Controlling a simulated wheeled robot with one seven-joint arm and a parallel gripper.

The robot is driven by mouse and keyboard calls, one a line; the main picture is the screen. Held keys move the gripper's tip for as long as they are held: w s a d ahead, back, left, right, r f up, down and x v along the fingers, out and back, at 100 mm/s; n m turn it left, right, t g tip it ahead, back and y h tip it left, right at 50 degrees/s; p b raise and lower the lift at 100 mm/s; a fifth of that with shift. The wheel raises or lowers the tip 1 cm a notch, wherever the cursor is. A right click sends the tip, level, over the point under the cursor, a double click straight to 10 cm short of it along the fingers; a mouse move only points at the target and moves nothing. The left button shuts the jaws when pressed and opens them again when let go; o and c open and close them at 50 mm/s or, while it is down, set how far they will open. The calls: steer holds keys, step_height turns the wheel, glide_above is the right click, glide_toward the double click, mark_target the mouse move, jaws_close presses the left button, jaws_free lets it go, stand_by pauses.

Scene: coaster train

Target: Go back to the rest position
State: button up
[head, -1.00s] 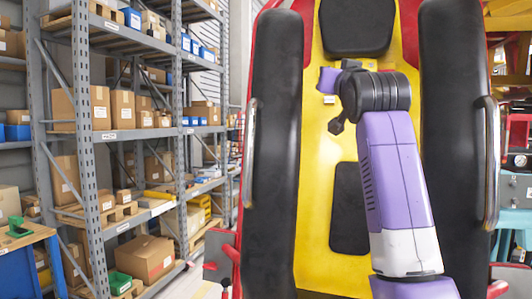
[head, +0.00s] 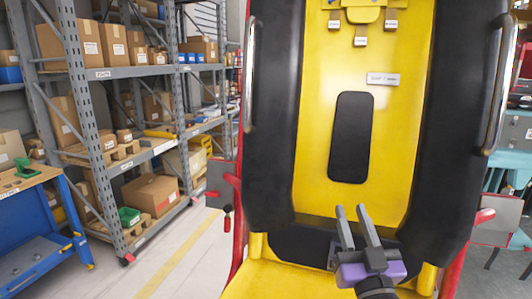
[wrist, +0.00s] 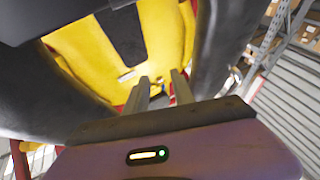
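My gripper (head: 350,212) shows low in the head view, its two grey fingers pointing up and spread apart with nothing between them. It is in front of the lower part of the yellow seat back (head: 400,130) of the coaster seat. In the wrist view my gripper (wrist: 158,78) points toward the yellow seat back (wrist: 168,35), fingers apart and empty. I cannot tell how far the fingertips are from the seat.
Black padded restraints (head: 272,120) and metal handles (head: 495,85) flank the seat. Red levers (head: 222,190) stick out beside it. Shelving with boxes (head: 105,150) and a blue workbench (head: 40,225) stand at the left. The floor (head: 165,265) between shelving and seat is clear.

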steer(key=s+d+f+g+b, duration=0.1)
steer(key=s+f+g, duration=0.1)
steer(key=s+f, duration=0.6)
steer(key=s+f+g+b, duration=0.1)
steer(key=s+f+g, duration=0.2)
steer(key=s, duration=1.9)
steer(key=s+d+f+g, duration=0.1)
steer(key=s+f+g, duration=0.1)
steer(key=s+f, duration=1.1)
steer(key=shift+s+d+g+h+b, duration=0.3)
steer(key=shift+s+d+h+b, duration=0.1)
steer(key=shift+s, duration=0.75)
